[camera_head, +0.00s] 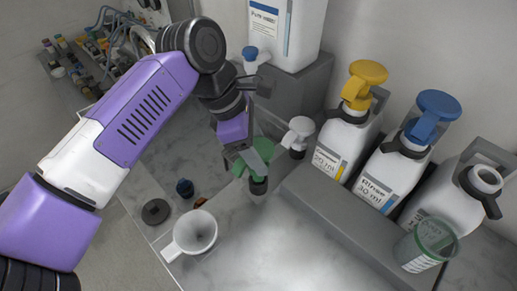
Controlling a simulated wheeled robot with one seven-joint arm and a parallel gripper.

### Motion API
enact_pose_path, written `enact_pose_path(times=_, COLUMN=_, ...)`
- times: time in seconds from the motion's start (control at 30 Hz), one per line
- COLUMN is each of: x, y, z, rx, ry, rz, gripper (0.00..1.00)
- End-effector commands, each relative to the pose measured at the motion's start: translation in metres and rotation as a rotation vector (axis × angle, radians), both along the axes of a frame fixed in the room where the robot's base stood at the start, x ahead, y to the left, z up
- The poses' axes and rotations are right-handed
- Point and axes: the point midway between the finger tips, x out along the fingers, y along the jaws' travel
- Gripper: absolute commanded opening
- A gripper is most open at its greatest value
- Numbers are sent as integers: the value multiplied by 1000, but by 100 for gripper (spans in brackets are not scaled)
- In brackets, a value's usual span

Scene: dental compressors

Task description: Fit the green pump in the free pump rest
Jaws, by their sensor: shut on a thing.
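The green pump (263,148) is in the jaws of my gripper (246,158), left of centre in the head view. My gripper is shut on it and partly covers it. A dark round piece (258,186) shows just below the green pump. I cannot tell whether it is the pump's own collar or a pump rest, or whether the pump is seated or held above. A white pump (300,127) stands to the right, with a dark base under it.
Bottles with a yellow pump (363,82) and a blue pump (432,112), an open-necked bottle (485,182) and a green-rimmed cup (428,245) stand right.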

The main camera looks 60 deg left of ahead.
Motion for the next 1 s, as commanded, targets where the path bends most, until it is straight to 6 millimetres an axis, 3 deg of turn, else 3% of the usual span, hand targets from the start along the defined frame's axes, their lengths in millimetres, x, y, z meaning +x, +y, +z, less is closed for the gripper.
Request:
enact_pose_path(times=0.37, x=0, y=0, z=-2, rx=0, ry=0, rz=0, gripper=0)
enact_pose_path(times=1.0, x=0, y=0, z=-28, rx=0, ry=-1, rz=1, gripper=0)
